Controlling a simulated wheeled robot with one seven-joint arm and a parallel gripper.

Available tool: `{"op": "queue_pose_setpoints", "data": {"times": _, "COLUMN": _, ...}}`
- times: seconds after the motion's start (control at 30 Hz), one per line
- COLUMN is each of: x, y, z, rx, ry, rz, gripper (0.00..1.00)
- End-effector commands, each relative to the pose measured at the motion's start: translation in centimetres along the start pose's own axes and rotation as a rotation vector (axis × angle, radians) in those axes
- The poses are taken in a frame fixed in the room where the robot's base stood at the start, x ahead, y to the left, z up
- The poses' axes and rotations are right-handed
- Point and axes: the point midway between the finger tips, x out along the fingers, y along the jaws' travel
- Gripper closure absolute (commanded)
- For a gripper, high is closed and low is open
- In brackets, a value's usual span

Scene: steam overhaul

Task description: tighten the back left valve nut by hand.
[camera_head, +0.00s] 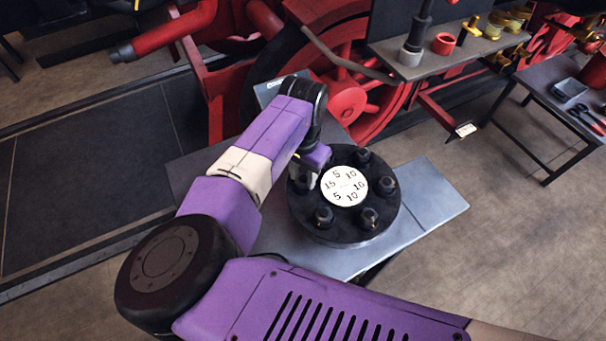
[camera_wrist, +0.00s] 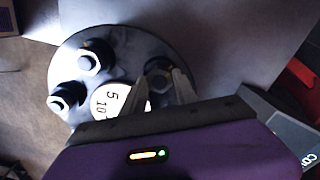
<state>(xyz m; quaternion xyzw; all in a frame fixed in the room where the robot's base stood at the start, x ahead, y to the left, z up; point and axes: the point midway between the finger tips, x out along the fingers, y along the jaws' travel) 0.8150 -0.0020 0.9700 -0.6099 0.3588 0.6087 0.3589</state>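The valve is a round black flange (camera_head: 345,238) with several dark nuts around a white numbered dial (camera_head: 344,186). My gripper (camera_head: 316,162) reaches down over its back left side and hides the back left nut in the head view. In the wrist view, the two fingers of my gripper (camera_wrist: 161,82) point at that nut (camera_wrist: 158,70), with a fingertip on either side of it. The fingers are apart; I cannot tell whether they touch the nut. Neighbouring nuts (camera_wrist: 95,55) stand clear of the fingers.
The flange rests on a grey table (camera_head: 432,200). Red wheel machinery (camera_head: 365,105) stands close behind. A shelf (camera_head: 440,50) with parts and a side table (camera_head: 560,100) with tools are at the back right. The floor at right is clear.

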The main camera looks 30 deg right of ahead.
Motion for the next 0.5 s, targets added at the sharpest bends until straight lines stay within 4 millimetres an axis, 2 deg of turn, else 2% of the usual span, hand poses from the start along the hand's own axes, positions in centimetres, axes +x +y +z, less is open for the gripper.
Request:
{"op": "queue_pose_setpoints", "data": {"times": 0.03, "x": -0.13, "y": -0.08, "z": -0.04, "rx": 0.0, "ry": 0.001, "rz": -0.002, "gripper": 0.54}}
{"op": "queue_pose_setpoints", "data": {"times": 0.1, "x": -0.09, "y": -0.05, "z": -0.02, "rx": -0.001, "ry": 0.001, "rz": -0.001, "gripper": 0.45}}
{"op": "queue_pose_setpoints", "data": {"times": 0.37, "x": -0.01, "y": 0.01, "z": 0.02, "rx": -0.002, "ry": -0.001, "rz": 0.0, "gripper": 0.45}}
{"op": "queue_pose_setpoints", "data": {"times": 0.5, "x": -0.72, "y": -0.06, "z": 0.04, "rx": -0.003, "ry": -0.001, "rz": -0.001, "gripper": 0.45}}
